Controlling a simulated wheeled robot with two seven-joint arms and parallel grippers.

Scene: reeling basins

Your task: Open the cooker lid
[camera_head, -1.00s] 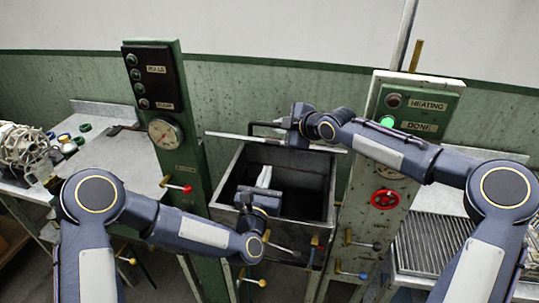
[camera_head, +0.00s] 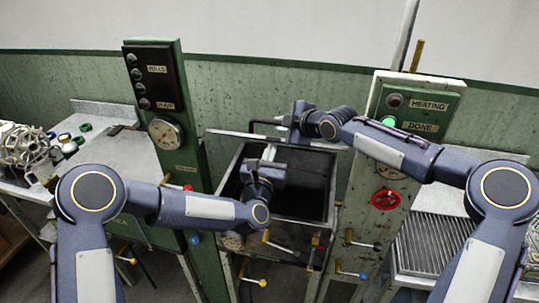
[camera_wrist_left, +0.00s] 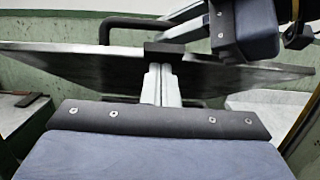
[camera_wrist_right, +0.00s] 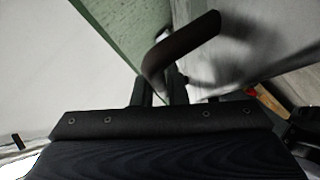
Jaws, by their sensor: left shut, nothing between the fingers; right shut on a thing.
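The cooker (camera_head: 308,185) is a square, dark metal basin between two panel posts; its mouth is uncovered. Its lid (camera_head: 232,135) is raised at the back and shows almost edge-on as a thin pale strip. A black bar handle (camera_head: 256,124) stands on its far side. My right gripper (camera_head: 286,122) is shut on the handle, which also shows in the right wrist view (camera_wrist_right: 185,45). My left gripper (camera_head: 268,150) is shut and empty above the basin, at the lid's near face. In the left wrist view its fingertips (camera_wrist_left: 163,50) overlap the lid (camera_wrist_left: 90,70); contact is unclear.
A green post with a gauge (camera_head: 166,133) stands left of the cooker. A pale post with a red handwheel (camera_head: 385,199) and a lit green lamp stands right. Several levers (camera_head: 280,246) stick out in front. A cluttered table (camera_head: 110,150) is at left.

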